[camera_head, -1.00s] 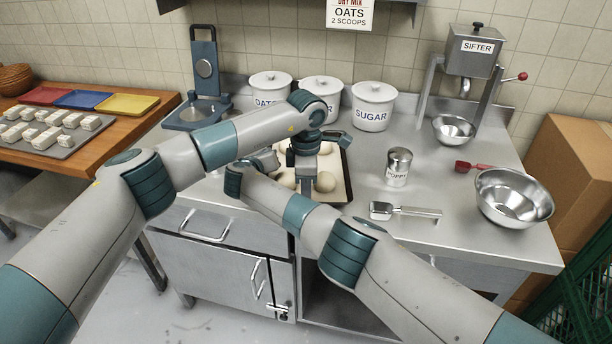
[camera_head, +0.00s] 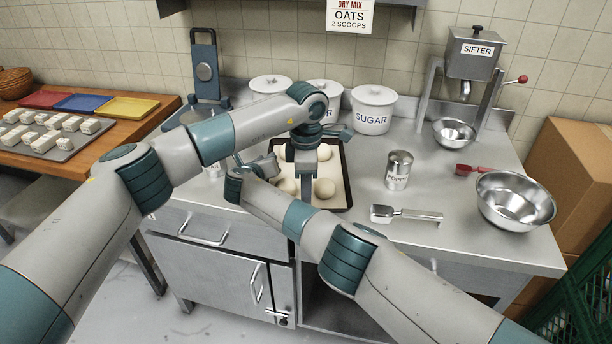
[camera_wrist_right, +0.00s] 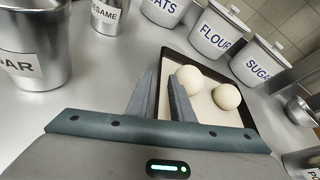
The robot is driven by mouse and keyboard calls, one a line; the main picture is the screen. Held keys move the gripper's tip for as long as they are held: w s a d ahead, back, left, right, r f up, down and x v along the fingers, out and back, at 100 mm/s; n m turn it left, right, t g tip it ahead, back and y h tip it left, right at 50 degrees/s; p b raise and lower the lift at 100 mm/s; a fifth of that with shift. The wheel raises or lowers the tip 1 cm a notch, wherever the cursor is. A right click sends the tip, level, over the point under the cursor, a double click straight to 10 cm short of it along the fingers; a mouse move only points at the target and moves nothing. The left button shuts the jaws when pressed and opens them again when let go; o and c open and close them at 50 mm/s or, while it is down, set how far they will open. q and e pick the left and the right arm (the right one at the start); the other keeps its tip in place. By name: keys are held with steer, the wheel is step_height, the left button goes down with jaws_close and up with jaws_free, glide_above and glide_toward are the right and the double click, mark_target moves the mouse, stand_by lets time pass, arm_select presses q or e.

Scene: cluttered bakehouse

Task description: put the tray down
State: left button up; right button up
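The dark-rimmed tray (camera_head: 347,190) has a pale liner and carries several round dough balls (camera_head: 324,188). It appears to lie flat on the steel counter, in front of the canisters. In the right wrist view, the tray (camera_wrist_right: 166,60) shows beyond my right gripper (camera_wrist_right: 160,88). Its two fingers are apart with nothing clamped between them, near the tray's side rim. In the head view my right gripper (camera_head: 262,166) is at the tray's left side. My left gripper (camera_head: 306,180) points down over the tray's middle; its fingertips do not show clearly.
Lidded canisters, including sugar (camera_head: 373,110), stand behind the tray. Free counter lies between tray and tin.

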arm_select(q)
step_height(320, 180, up, 9)
stand_by(0.4)
arm_select(e)
steer(key=shift+s, duration=0.15)
steer(key=shift+v, duration=5.85)
